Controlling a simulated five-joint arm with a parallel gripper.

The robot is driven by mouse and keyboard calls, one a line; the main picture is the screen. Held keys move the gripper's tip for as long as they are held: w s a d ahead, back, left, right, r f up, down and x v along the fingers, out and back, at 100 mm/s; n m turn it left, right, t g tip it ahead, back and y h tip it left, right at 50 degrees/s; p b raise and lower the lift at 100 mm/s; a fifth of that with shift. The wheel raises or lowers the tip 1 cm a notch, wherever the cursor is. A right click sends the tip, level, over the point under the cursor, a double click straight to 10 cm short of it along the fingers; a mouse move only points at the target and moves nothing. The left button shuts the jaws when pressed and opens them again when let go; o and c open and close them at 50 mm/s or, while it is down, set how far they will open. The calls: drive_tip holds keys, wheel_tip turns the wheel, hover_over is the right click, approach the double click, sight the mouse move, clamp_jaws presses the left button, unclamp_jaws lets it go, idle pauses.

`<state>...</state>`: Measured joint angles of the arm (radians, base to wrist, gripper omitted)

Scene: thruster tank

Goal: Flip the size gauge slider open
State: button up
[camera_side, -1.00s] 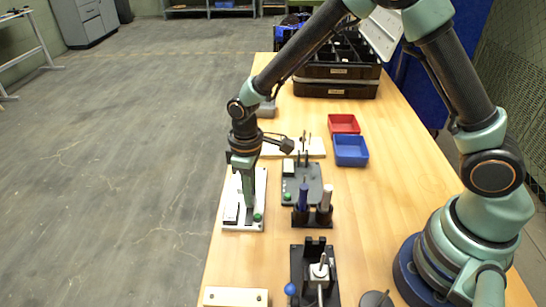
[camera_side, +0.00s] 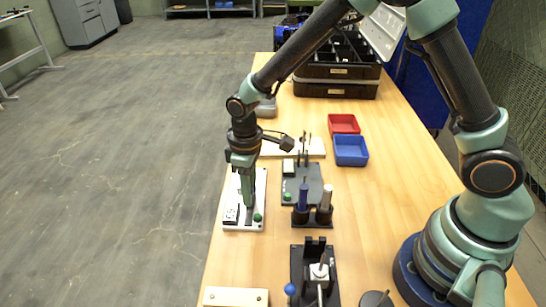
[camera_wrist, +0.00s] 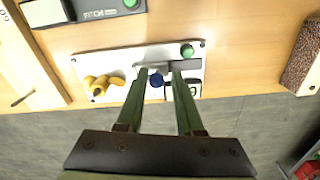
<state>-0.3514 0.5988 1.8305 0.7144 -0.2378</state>
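A white gauge plate (camera_side: 260,186) lies flat near the table's left edge; it also shows in the wrist view (camera_wrist: 100,62). It has a green button (camera_wrist: 187,51), a dark strip (camera_wrist: 186,65), a blue knob (camera_wrist: 157,80), yellow rounded pieces (camera_wrist: 97,84) and a black-and-white patch (camera_wrist: 196,92). Which part is the slider I cannot tell for sure. My gripper (camera_wrist: 160,72) points down at the plate, its two green fingers apart with the blue knob between them. Whether a finger touches it is unclear. The fingers partly hide the plate.
A dark fixture with a green button (camera_side: 288,197) stands just right of the plate. Blue and grey cylinders stand in a black holder (camera_side: 312,217). Blue (camera_side: 351,151) and red (camera_side: 343,124) bins lie further right. The table's left edge is close beside the plate.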

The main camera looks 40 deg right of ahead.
wheel_tip(320, 180, up, 11)
drive_tip(key=shift+r, duration=0.2)
idle(0.4)
drive_tip(key=s+d+r+m+t, duration=0.2)
drive_tip(key=s+d+r+m, duration=0.1)
drive_tip(key=s+d+r, duration=0.2)
drive_tip(key=s+d+r+m+t, duration=0.3)
drive_tip(key=s+d+r, duration=0.2)
drive_tip(key=d, duration=0.4)
drive_tip(key=shift+s+d+m+t, duration=0.25)
drive_tip(key=shift+s+m+t, duration=0.05)
drive_tip(key=shift+s+m, duration=0.15)
